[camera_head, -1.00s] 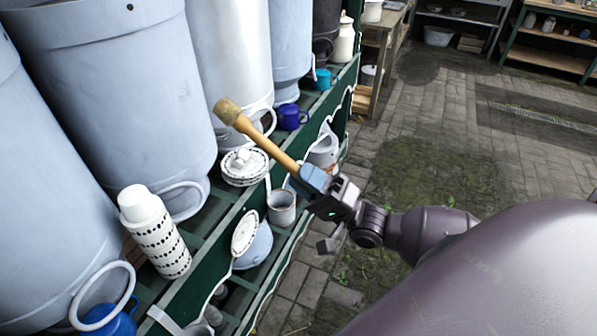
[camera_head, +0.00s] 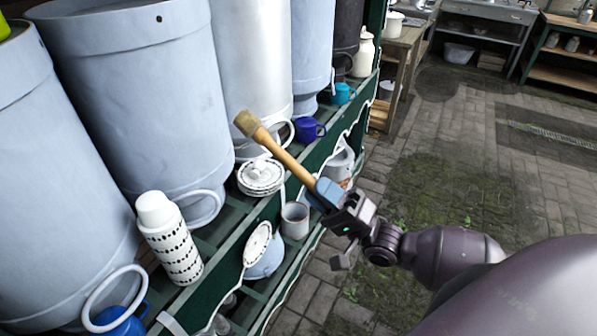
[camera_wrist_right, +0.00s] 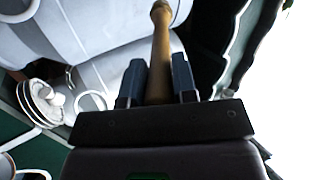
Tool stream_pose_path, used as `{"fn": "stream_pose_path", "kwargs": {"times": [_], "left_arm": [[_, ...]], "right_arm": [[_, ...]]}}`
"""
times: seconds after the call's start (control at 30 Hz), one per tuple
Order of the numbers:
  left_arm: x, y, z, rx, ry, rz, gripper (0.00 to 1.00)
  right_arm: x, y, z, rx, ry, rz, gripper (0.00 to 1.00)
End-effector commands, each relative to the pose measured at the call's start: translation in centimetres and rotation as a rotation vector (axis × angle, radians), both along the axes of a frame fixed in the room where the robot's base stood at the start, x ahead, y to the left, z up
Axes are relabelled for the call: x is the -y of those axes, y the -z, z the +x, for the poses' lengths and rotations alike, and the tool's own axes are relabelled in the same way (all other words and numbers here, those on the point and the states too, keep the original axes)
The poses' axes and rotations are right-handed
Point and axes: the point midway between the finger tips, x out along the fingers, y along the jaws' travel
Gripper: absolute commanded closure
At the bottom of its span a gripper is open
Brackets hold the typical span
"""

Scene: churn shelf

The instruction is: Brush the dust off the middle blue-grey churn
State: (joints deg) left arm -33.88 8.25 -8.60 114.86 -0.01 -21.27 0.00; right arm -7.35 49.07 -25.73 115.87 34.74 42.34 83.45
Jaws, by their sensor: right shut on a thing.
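Three blue-grey churns stand on the green shelf. The middle one (camera_head: 140,105) is large, with a few faint dark specks on its right side and a loop handle low down. The left one (camera_head: 55,190) is cut by the picture's edge; the far one (camera_head: 312,50) stands beyond a silvery-white churn (camera_head: 250,60). My right gripper (camera_head: 326,192) is shut on the wooden handle of a brush (camera_head: 284,153). Its tan bristles point up-left, in front of the silvery churn in the picture; contact cannot be told. The right wrist view shows the handle between both fingers (camera_wrist_right: 158,82).
A wooden table (camera_head: 405,45) stands beyond. The paved floor (camera_head: 450,150) at right is open.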

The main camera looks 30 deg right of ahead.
Motion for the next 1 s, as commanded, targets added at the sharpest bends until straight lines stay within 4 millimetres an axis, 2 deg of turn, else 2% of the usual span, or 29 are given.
{"fn": "stream_pose_path", "kwargs": {"times": [0.1, 0.23, 0.7, 1.0], "left_arm": [[-0.2, 1.3, -1.0, -0.025, -0.005, 0.0, 0.57], [-0.3, 2.0, -1.7, -0.042, -0.008, 0.0, 0.57], [-0.1, 2.1, -0.9, -0.032, -0.004, -0.001, 0.57], [0.0, 1.8, -0.5, -0.022, -0.002, -0.001, 0.57]], "right_arm": [[-0.6, 0.0, 1.0, 0.001, -0.001, 0.002, 1.0], [-1.2, 0.0, 2.0, 0.002, -0.001, 0.002, 1.0], [-3.3, 0.0, 5.7, 0.002, 0.0, 0.001, 1.0], [-3.8, 0.0, 6.4, 0.0, 0.0, 0.0, 1.0]]}}
